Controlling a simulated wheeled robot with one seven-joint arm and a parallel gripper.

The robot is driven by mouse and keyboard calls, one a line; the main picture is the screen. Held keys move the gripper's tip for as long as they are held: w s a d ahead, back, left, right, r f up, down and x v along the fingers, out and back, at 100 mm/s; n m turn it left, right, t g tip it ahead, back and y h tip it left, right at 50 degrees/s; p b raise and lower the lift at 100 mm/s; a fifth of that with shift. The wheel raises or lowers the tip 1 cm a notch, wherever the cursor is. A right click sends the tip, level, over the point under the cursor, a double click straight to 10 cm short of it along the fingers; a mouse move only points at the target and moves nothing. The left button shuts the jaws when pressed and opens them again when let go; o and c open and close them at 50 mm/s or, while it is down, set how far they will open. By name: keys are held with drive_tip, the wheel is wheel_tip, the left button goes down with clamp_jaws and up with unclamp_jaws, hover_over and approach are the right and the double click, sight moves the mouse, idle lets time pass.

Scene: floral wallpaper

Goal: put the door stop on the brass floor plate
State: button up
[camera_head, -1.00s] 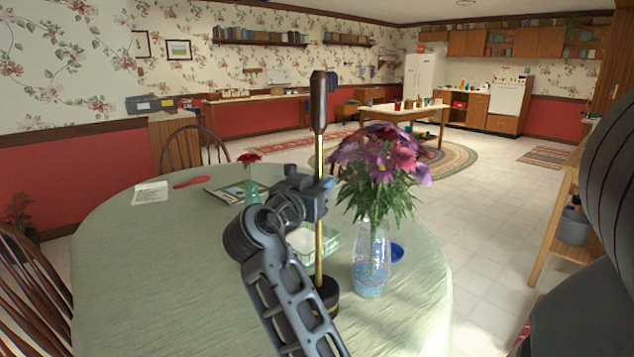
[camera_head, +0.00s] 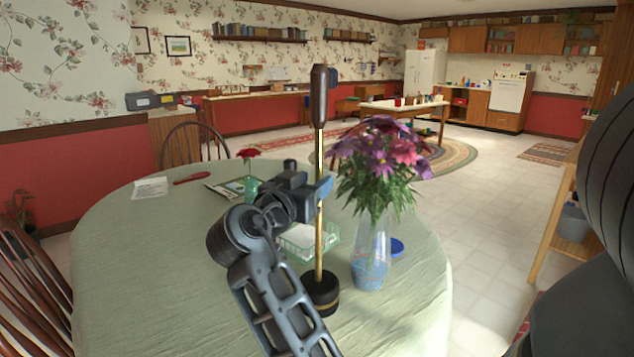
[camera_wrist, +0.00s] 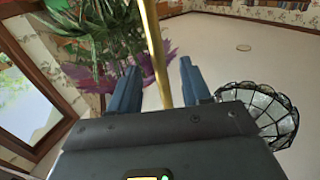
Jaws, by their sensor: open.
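The door stop (camera_head: 319,260) stands upright on the green-clothed table, with a dark wooden handle on top, a thin brass rod and a heavy black base with a brass band. My gripper (camera_head: 318,190) is at the rod, about halfway up. In the wrist view the brass rod (camera_wrist: 155,60) passes between the two open blue fingers (camera_wrist: 160,85), with gaps on both sides. I cannot make out the brass floor plate in either view.
A glass vase of purple and red flowers (camera_head: 370,250) stands close right of the rod. Chairs flank the table (camera_head: 130,260). The pale floor (camera_head: 480,225) on the right is largely clear.

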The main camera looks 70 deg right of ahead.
drive_tip(key=w+a+b, duration=0.1)
drive_tip(key=a, duration=0.8)
drive_tip(key=shift+w, duration=0.2)
